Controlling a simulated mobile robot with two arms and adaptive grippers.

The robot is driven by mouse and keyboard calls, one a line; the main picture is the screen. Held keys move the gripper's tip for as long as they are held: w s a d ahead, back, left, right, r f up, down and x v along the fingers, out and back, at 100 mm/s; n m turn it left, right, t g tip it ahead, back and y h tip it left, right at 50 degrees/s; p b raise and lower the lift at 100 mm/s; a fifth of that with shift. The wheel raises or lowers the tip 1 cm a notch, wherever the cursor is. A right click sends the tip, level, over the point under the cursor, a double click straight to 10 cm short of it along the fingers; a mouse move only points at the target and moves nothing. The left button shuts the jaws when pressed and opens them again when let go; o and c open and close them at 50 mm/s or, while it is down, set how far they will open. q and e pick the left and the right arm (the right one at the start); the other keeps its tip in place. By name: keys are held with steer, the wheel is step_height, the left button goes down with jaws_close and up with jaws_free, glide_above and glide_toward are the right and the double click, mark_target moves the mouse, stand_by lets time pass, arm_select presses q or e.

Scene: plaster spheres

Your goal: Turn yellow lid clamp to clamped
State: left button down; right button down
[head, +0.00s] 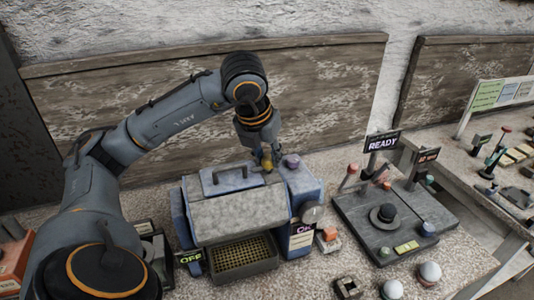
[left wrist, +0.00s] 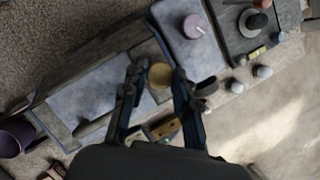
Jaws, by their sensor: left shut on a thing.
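The yellow lid clamp (head: 266,158) sits at the back right of the blue-grey box (head: 182,222), near the lid's edge. My left gripper (head: 267,165) reaches down to it from above and is shut on it. In the left wrist view the clamp's round yellow top (left wrist: 160,75) shows between the two fingers of my left gripper (left wrist: 159,82). The grey lid (head: 240,215) lies over the box and carries a dark handle. The fingers partly hide the clamp, so its exact turn is hard to tell. My right gripper is out of view.
A purple knob (head: 292,161) stands close to the clamp's right. A round dial (head: 312,212) is on the box's right front. A yellow mesh tray (head: 243,258) sits in front. A dark panel with a READY sign (head: 383,142) stands to the right, beside several pale spheres.

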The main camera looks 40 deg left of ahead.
arm_select(q)
steer(key=c, duration=1)
jaws_free()
steer(key=shift+v, duration=6)
steer(key=shift+w, duration=0.1)
steer(key=shift+d, duration=0.1)
